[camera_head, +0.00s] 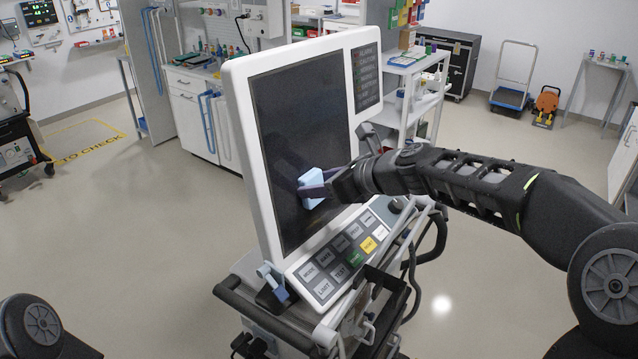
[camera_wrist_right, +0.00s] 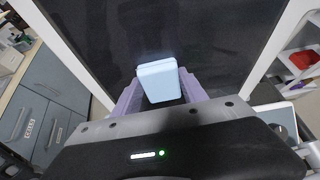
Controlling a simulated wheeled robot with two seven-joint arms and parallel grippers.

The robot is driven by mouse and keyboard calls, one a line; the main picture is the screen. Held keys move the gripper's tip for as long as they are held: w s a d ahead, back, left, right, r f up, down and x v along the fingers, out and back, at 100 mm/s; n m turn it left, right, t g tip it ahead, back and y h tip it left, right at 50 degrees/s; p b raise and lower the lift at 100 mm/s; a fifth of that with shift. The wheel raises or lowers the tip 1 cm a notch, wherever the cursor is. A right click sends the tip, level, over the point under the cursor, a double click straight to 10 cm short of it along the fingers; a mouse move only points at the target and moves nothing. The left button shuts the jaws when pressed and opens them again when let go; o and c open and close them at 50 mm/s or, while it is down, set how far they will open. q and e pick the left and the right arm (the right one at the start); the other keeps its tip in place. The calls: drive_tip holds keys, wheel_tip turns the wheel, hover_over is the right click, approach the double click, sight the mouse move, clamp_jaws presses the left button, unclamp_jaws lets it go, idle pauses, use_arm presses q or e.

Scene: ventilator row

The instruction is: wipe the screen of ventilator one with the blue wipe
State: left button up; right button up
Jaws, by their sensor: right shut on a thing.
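The ventilator's dark screen (camera_head: 292,120) stands upright in a white frame in the middle of the head view. My right gripper (camera_head: 318,188) reaches in from the right and is shut on the blue wipe (camera_head: 309,192), in front of the lower middle of the screen. The wipe is at or very near the glass; I cannot tell whether it touches. In the right wrist view the pale blue wipe (camera_wrist_right: 158,82) sits between the purple fingers (camera_wrist_right: 160,98), with the dark screen (camera_wrist_right: 150,30) behind it. My left gripper is out of view.
A keypad (camera_head: 345,252) with grey, green and yellow buttons slopes below the screen. Handles and hoses of the cart (camera_head: 275,318) are beneath it. A shelf (camera_head: 415,65) stands behind the ventilator. Another cart (camera_head: 20,135) is at far left. Open floor (camera_head: 130,225) lies to the left.

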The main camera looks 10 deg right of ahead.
sight(295, 194)
drive_tip(key=shift+a, duration=0.1)
drive_tip(key=shift+s+a+p, duration=0.15)
drive_tip(key=shift+s+a, duration=0.45)
drive_tip(key=shift+a, duration=0.2)
drive_tip(key=shift+s+a+p, duration=0.15)
drive_tip(key=shift+s+a, duration=0.45)
drive_tip(key=shift+a, duration=0.15)
drive_tip(key=shift+d, duration=0.1)
drive_tip(key=shift+s+d+r, duration=0.15)
drive_tip(key=shift+s+d, duration=0.4)
drive_tip(key=shift+s, duration=0.25)
drive_tip(key=shift+s+d+r, duration=0.15)
drive_tip(key=shift+s+d, duration=0.45)
drive_tip(key=shift+s, duration=0.2)
drive_tip(key=shift+s+d+r, duration=0.15)
drive_tip(key=shift+s+d, duration=0.4)
drive_tip(key=shift+s, duration=0.25)
drive_tip(key=shift+s+d+r+p, duration=0.1)
drive_tip(key=shift+s+d+p, duration=0.05)
drive_tip(key=shift+s+d, duration=0.4)
drive_tip(key=shift+s+d+r+p, duration=0.15)
drive_tip(key=shift+s+d, duration=0.15)
drive_tip(key=shift+s, duration=0.35)
